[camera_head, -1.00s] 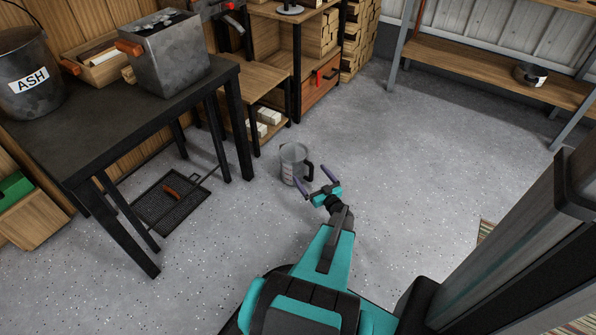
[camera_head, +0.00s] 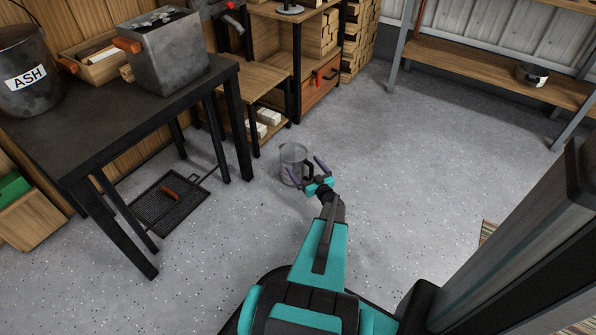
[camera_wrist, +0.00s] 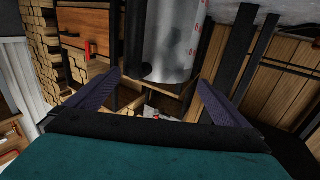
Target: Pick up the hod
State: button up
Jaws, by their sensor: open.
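A grey metal jug-like vessel (camera_head: 291,153) with a dark handle stands upright on the floor beside the table. I cannot tell for sure whether it is the hod; a grey metal box (camera_head: 170,62) with orange grips and dark lumps on top stands on the table. My gripper (camera_head: 304,166) is open and empty at the jug's handle side, its left finger overlapping the jug in the head view. In the wrist view the jug (camera_wrist: 178,40), with red marks, shows ahead between my open fingers (camera_wrist: 159,80). Contact is unclear.
The dark table (camera_head: 100,124) also carries a bucket marked ASH (camera_head: 40,98). A black wire grate (camera_head: 165,208) lies on the floor by the table. A wooden shelf unit (camera_head: 268,80) stands behind the jug.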

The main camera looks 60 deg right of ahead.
aim_at(300, 163)
jog(key=x, duration=0.1)
jog(key=b+x, duration=0.1)
jog(key=x, duration=0.1)
jog(key=shift+w+d+f+b, duration=0.1)
jog(key=shift+w+f+b, duration=0.2)
jog(key=shift+b, duration=0.1)
jog(key=shift+w+d+r, duration=0.15)
jog(key=shift+w+d, duration=0.1)
jog(key=shift+w, duration=0.25)
jog(key=shift+c, duration=0.4)
jog(key=c, duration=1.3)
jog(key=shift+r, duration=0.2)
jog(key=s+a+r+p, duration=0.1)
jog(key=s+p, duration=0.1)
jog(key=s, duration=0.3)
jog(key=s+r+p, duration=0.2)
jog(key=s, duration=0.3)
jog(key=s+a+r+p, duration=0.1)
jog(key=s+p, duration=0.1)
jog(key=s, duration=0.3)
jog(key=shift+s+a+r+p, duration=0.3)
jog(key=shift+s+r, duration=0.05)
jog(key=shift+s, duration=0.05)
